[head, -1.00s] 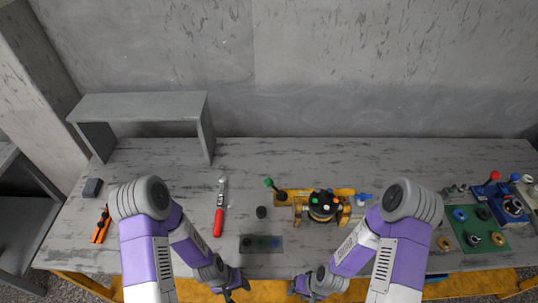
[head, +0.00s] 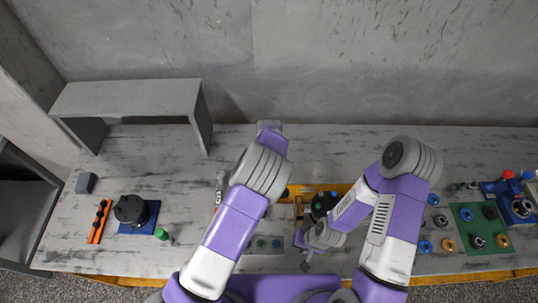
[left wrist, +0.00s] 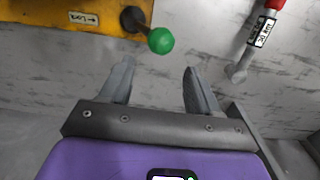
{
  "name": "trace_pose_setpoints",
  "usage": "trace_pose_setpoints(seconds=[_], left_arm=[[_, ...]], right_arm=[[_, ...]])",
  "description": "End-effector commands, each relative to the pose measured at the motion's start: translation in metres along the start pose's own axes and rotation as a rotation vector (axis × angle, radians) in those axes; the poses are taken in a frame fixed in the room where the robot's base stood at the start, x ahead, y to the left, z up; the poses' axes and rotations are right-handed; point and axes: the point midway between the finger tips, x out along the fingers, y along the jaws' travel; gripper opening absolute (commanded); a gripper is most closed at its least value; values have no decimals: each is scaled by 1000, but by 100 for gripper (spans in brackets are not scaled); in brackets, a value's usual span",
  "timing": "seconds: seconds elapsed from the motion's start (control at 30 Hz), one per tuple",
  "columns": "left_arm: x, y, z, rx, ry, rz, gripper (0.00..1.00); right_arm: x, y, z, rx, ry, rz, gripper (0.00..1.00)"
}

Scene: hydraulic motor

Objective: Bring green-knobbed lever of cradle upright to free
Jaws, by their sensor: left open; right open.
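The yellow cradle (head: 328,188) lies at mid-table and holds a dark round motor (head: 322,205), partly covered by my right arm. In the left wrist view, the lever's green knob (left wrist: 161,40) sticks out from a dark pivot on the yellow cradle side (left wrist: 60,25), near a "Lock" label. My left gripper (left wrist: 158,75) is open, with the knob just past its fingertips and roughly centred between them; nothing is held. In the head view, my left arm hides the knob and this gripper's fingers. My right gripper (head: 306,258) is open near the table's front edge.
A torque wrench (head: 219,188) with a red handle lies left of the cradle. A black motor part on a blue base (head: 133,210) and a green-topped item (head: 164,237) stand at left. A grey shelf (head: 125,97) is behind; a green mat (head: 478,228) with rings lies right.

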Motion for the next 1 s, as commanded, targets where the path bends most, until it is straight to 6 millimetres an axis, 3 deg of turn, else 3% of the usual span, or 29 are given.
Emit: trace_pose_setpoints(seconds=[0.27, 0.8, 1.0], left_arm=[[16, 0, 0, 0, -1, 0, 62], [79, 0, 0, 1, 0, 1, 62], [90, 0, 0, 0, 0, 0, 62]], right_arm=[[10, 4, 1, 1, -2, 1, 43], [50, 19, -1, 1, -2, 1, 43], [58, 22, -2, 1, -2, 1, 43]])
